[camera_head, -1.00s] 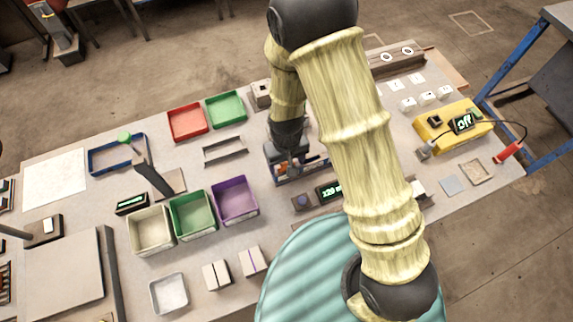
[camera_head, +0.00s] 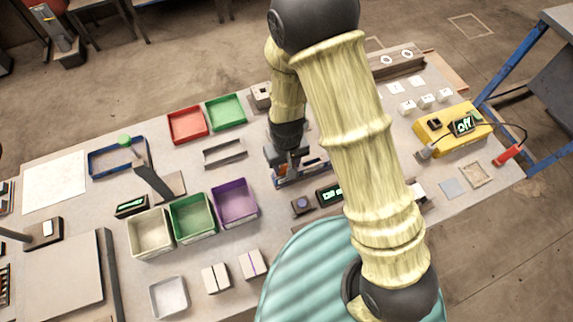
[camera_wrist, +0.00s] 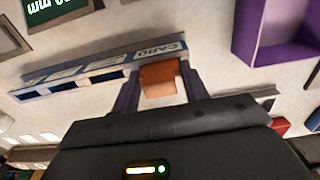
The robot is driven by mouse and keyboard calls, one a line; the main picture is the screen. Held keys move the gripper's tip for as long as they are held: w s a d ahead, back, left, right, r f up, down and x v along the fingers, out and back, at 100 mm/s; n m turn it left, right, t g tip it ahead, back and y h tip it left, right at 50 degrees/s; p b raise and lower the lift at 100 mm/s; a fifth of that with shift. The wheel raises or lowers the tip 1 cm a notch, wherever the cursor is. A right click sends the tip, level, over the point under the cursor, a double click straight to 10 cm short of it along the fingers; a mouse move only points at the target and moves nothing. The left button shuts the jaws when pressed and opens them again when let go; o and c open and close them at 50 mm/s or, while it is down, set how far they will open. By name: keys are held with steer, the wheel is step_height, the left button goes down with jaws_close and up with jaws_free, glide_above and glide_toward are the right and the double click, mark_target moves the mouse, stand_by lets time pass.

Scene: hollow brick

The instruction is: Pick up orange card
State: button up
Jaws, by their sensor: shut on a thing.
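The orange card (camera_wrist: 159,80) is between the two dark fingers of my gripper (camera_wrist: 158,88) in the wrist view. My gripper is shut on it. The card is close to the card rack (camera_wrist: 88,72), a long holder with a blue front and a row of slots; I cannot tell whether it is clear of the slot. In the head view my gripper (camera_head: 287,170) is over the rack (camera_head: 312,173), and the arm hides part of the rack. The card is hardly visible there.
A purple bin (camera_head: 235,202) and a green bin (camera_head: 192,218) stand left of the rack. A small display (camera_head: 328,194) stands just in front of it. A grey tray (camera_head: 224,153) lies to the left. A yellow device (camera_head: 453,130) stands at the right.

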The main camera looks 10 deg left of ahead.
step_height(320, 180, up, 10)
steer(key=shift+f+b, duration=0.15)
steer(key=shift+b, duration=0.4)
steer(key=shift+f, duration=0.1)
stand_by(0.4)
